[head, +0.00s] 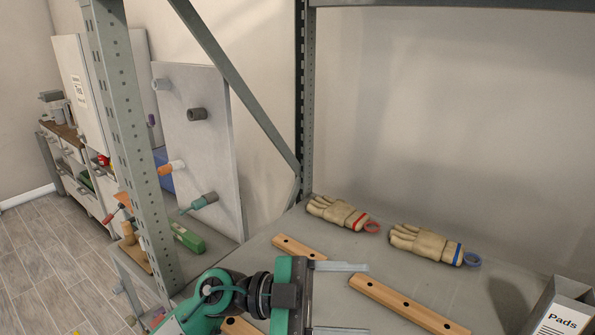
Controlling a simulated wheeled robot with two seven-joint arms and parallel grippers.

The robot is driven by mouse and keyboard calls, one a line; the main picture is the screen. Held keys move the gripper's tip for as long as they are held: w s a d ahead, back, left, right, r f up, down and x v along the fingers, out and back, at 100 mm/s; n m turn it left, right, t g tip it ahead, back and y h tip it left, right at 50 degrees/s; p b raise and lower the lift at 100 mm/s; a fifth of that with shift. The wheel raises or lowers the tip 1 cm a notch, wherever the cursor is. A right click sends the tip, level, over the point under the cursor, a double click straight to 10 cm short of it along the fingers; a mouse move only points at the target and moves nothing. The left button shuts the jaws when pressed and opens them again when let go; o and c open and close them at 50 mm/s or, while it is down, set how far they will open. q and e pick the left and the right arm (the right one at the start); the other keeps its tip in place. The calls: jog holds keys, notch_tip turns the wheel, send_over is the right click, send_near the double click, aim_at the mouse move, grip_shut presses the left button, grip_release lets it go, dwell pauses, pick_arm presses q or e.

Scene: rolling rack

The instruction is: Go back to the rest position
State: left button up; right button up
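My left gripper (366,298) is in the head view at the bottom middle, over the grey shelf. Its arm comes in from the lower left. Its two long metal fingers point right and stand wide apart, with nothing held between them. A wooden bar with holes (405,304) lies on the shelf just beyond the fingertips, at the right. My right gripper is not in view.
Two beige work gloves, one with a red loop (338,213) and one with a blue loop (425,244), lie on the shelf (300,228). Another wooden bar (299,246) lies behind my gripper. A Pads box (560,312) stands front right. A perforated rack post (130,145) rises left.

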pick_arm(q)
jog(key=w+a+r+n+t+y, duration=0.1)
jog(key=w+a+n+t, duration=0.35)
jog(key=n+t, duration=0.55)
jog(key=w+a+n+t+y, duration=0.1)
jog(key=w+a+n+t, duration=0.45)
jog(key=t, duration=0.75)
jog(key=a+f+n+g+y, duration=0.2)
jog(key=a+f+n+y, duration=1.15)
jog(key=f+y, duration=0.45)
jog(key=s+a+f+m+g, duration=0.1)
jog(key=s+a+f+g, duration=0.2)
jog(key=s+f+g, duration=0.6)
jog(key=s+a+f+m+g, duration=0.1)
jog(key=s+a+f+g, duration=0.25)
jog(key=s+f, duration=0.9)
notch_tip(320, 180, down, 26)
jog(key=s+g, duration=0.2)
jog(key=s+a+f, duration=0.3)
jog(key=s+f, duration=1.6)
jog(key=f, duration=0.3)
jog(key=shift+s+m+g, duration=0.3)
jog(key=shift+m+g, duration=0.1)
jog(key=shift+g, duration=0.05)
